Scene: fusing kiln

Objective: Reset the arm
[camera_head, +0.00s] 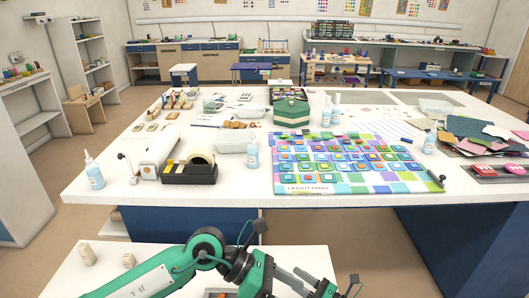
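My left arm (150,278) comes in from the lower left, green and black. It bends at a round joint (207,245) and runs right, low in front of the big table. Dark and grey parts (293,280) follow at its far end, near the bottom edge. The fingers cannot be made out clearly, so I cannot tell whether my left gripper is open or shut. A green piece (325,289) with a small black part beside it is cut off by the bottom edge. I cannot make out my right gripper.
A large white table (235,185) stands ahead, with a layout panel (310,188), a tape dispenser (190,172), a green box (291,113) and several bottles. A lower white surface (65,285) under my arm bears two small pale blocks (87,254). Shelves (38,118) stand at left.

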